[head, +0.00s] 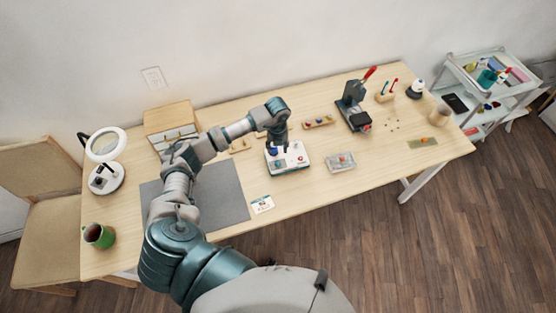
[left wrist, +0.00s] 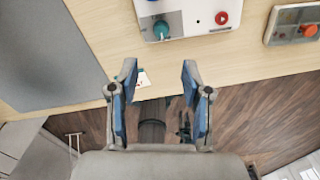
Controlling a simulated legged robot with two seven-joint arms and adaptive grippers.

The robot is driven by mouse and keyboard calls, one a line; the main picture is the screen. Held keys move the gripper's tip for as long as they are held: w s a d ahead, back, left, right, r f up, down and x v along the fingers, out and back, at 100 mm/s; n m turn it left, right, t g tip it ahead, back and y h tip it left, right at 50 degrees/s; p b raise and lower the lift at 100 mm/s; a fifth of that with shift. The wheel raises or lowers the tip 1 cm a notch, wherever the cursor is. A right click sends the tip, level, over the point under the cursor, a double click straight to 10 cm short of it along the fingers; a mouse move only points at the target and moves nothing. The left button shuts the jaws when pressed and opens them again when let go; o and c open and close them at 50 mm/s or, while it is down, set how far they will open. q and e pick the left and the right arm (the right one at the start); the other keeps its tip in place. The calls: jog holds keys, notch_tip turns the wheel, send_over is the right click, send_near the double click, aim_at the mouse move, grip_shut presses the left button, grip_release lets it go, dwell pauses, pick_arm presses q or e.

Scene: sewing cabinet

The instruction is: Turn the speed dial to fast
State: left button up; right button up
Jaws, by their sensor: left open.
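The white control box (head: 296,161) stands on the table in the middle of the head view. It also shows at the top of the left wrist view (left wrist: 192,28). There it carries a teal knob (left wrist: 161,30), which looks like the speed dial, and a red round button (left wrist: 222,18). The knob's setting is too small to read. My left gripper (head: 276,145) reaches over the box's left part in the head view. In the left wrist view its two blue-padded fingers (left wrist: 159,76) are apart, with nothing between them and the knob beyond their tips. My right gripper is not in view.
A grey mat (head: 222,195) lies left of the box, with a small card (head: 262,204) near the front edge. A clear-lidded case (head: 341,161) stands to the right. A press with a red handle (head: 352,112) stands further back.

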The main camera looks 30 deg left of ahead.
aim_at(278, 162)
pick_arm(q)
jog(key=f, duration=1)
jog(key=shift+w+a+f, duration=0.1)
jog(key=shift+w+a, duration=0.1)
jog(key=shift+a, duration=0.05)
jog(key=shift+w+d+f, duration=0.15)
jog(key=shift+f, duration=0.3)
jog(key=shift+r, duration=0.1)
grip_shut()
